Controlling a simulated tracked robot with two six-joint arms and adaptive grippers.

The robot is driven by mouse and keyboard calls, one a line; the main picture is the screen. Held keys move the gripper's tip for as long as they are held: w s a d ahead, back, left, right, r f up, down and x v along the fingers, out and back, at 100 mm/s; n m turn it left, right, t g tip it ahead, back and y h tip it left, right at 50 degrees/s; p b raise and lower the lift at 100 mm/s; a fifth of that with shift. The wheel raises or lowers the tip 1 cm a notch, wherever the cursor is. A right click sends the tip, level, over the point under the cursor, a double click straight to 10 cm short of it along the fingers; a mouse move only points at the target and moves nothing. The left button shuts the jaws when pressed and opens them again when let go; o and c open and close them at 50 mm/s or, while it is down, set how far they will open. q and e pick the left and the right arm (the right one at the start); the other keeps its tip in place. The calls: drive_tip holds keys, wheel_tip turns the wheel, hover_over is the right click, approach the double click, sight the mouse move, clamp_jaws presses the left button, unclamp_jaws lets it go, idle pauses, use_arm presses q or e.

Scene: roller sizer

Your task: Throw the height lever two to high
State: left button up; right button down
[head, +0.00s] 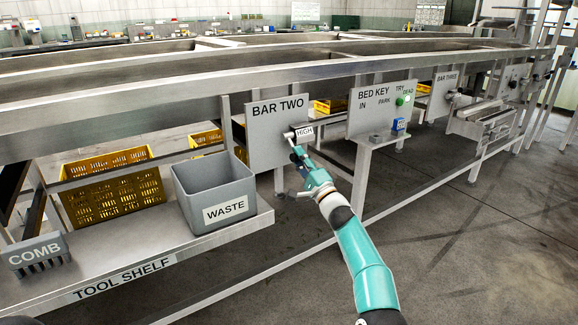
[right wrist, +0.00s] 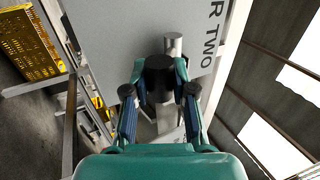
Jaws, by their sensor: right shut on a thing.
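The BAR TWO panel (head: 265,140) is a grey plate on the front of the machine. My right gripper (head: 297,154) is just below that label, in front of the panel's right edge. In the right wrist view, my right gripper (right wrist: 160,92) is shut on the lever's black knob (right wrist: 160,73), with a grey metal cylinder (right wrist: 173,45) behind it. The fingers hide most of the lever in the head view. My left gripper is out of view.
The BED KEY panel (head: 377,107) with a green light stands to the right, above a small ledge with a blue item (head: 399,126). A grey WASTE bin (head: 213,190) and a COMB (head: 38,254) are on the tool shelf (head: 130,250). Yellow crates (head: 113,190) sit behind.

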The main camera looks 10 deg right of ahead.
drive_tip(key=shift+w+f, duration=0.15)
drive_tip(key=shift+f, duration=0.2)
drive_tip(key=c, duration=0.9)
unclamp_jaws()
drive_tip(key=shift+r, duration=0.1)
drive_tip(key=shift+a, duration=0.1)
